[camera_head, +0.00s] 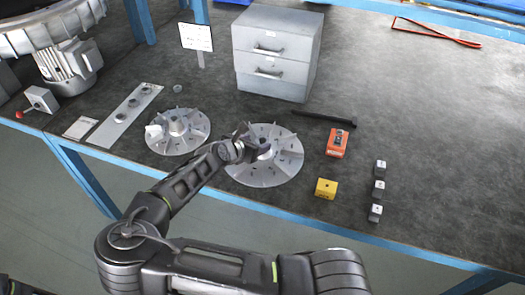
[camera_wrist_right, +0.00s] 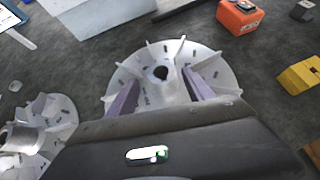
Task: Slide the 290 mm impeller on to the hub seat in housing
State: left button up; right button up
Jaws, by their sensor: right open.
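Two grey bladed impellers lie flat on the dark bench. The larger impeller (camera_head: 287,163) is right of the smaller impeller (camera_head: 160,146); I cannot read a size on either. My right gripper (camera_head: 250,146) is over the larger impeller's hub. In the right wrist view its open fingers (camera_wrist_right: 162,92) stand either side of the raised hub of that impeller (camera_wrist_right: 126,72), with a dark bore between them; contact cannot be told. The blower housing (camera_head: 35,34) is at the top left, cut off by the frame; its hub seat is not visible. My left gripper is not in view.
A grey drawer cabinet (camera_head: 272,70) stands behind the impellers. A dark bar (camera_head: 323,118), orange device (camera_head: 337,143), yellow block (camera_head: 326,188) and small grey blocks (camera_head: 378,188) lie right. A pale plate (camera_head: 125,116) lies left. The right side of the bench is mostly clear.

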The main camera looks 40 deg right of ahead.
aim_at(262, 139)
jog(key=p+x, duration=0.1)
jog(key=x, duration=0.4)
jog(key=shift+w, duration=0.2)
jog(key=shift+c, duration=0.3)
grip_shut()
dwell(0.5)
jog(key=shift+w, duration=0.1)
